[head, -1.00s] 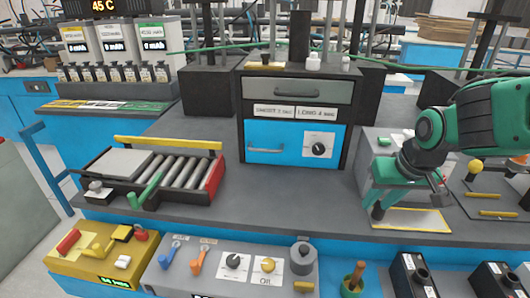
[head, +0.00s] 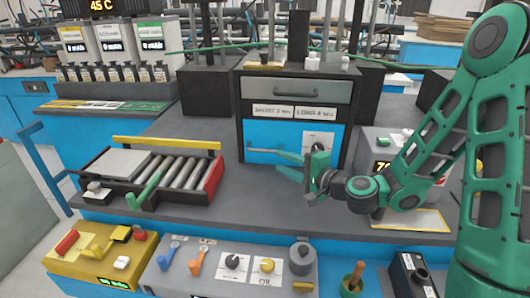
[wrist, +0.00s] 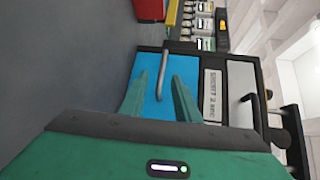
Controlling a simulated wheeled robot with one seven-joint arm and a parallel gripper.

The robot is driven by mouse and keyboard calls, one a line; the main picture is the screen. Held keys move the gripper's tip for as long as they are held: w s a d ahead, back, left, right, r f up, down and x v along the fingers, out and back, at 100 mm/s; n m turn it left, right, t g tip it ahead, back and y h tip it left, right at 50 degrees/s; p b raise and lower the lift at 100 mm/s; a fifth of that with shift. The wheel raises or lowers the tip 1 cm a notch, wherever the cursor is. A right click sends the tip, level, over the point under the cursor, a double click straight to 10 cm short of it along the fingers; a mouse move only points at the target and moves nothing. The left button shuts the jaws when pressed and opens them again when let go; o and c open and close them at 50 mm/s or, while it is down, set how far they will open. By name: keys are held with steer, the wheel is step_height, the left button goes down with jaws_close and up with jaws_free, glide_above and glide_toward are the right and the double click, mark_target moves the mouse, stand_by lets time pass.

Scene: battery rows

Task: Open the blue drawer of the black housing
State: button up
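The black housing (head: 349,133) stands at the back middle of the bench, with a grey drawer above and a blue drawer (head: 262,135) below. The blue drawer looks closed, and its silver bar handle (head: 262,151) is at its left half. My gripper (head: 284,163) is in front of the blue drawer, pointing left toward the handle. In the wrist view, my gripper (wrist: 160,95) is open, its two green fingers apart on either side of the handle (wrist: 163,72). I cannot tell whether they touch it.
A roller tray (head: 165,175) with a red end block (head: 214,176) lies to the left on the bench. Control boxes, one yellow (head: 75,262) and one grey (head: 205,275), line the front. A grey box (head: 378,145) stands right of the housing, behind my arm.

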mark_target(267, 151)
steer(key=shift+m, duration=0.5)
steer(key=x, duration=0.7)
steer(key=w+d+x, duration=0.1)
steer(key=x, duration=0.2)
steer(key=shift+w+a+r, duration=0.1)
steer(key=shift+w+a, duration=0.1)
steer(key=shift+w, duration=0.05)
